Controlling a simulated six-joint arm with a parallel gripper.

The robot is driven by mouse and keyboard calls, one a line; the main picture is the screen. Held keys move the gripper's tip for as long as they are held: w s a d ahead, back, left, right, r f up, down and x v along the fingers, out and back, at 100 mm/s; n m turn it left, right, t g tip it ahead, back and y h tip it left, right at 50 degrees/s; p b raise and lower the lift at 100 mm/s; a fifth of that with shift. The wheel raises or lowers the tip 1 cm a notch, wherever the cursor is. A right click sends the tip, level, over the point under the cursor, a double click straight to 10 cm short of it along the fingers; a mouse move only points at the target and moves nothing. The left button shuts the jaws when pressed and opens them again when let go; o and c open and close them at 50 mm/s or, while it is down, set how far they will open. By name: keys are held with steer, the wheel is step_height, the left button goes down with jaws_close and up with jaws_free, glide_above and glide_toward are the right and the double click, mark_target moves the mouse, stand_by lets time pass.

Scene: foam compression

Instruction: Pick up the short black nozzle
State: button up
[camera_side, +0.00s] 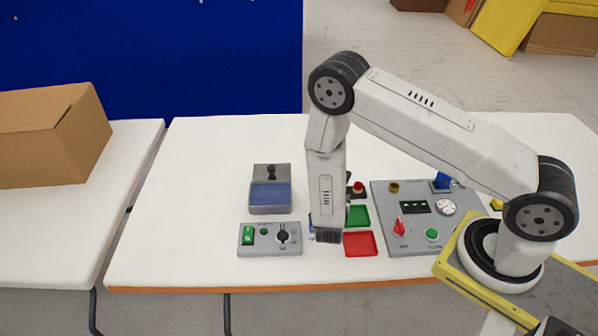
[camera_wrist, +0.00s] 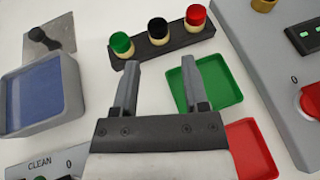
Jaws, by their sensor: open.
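A short black-topped nozzle (camera_wrist: 157,29) with a pale base stands in the middle of a dark rack (camera_wrist: 179,43) in the wrist view. A green-topped one (camera_wrist: 121,43) is on its left and a red-topped one (camera_wrist: 196,16) on its right. My gripper (camera_wrist: 163,67) is open and empty, its two fingers apart, with the rack beyond the fingertips. In the side view my gripper's end (camera_side: 327,236) hangs low over the table; its fingers are not clear there. The rack is mostly hidden behind my arm, with the red top (camera_side: 358,187) showing.
A green tray (camera_wrist: 216,82) and a red tray (camera_wrist: 252,150) lie right of my gripper. A blue-filled grey basin (camera_side: 270,197) and a grey plate with a black knob (camera_side: 271,172) are on the left. A control panel (camera_side: 381,220) stands right; a CLEAN box (camera_side: 269,250) is front left.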

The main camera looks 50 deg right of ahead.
steer(key=shift+w+a+f, duration=0.1)
steer(key=shift+f, duration=0.05)
steer(key=shift+x, duration=1.3)
steer(key=shift+x, duration=2.6)
steer(key=shift+w, duration=0.1)
jaws_close()
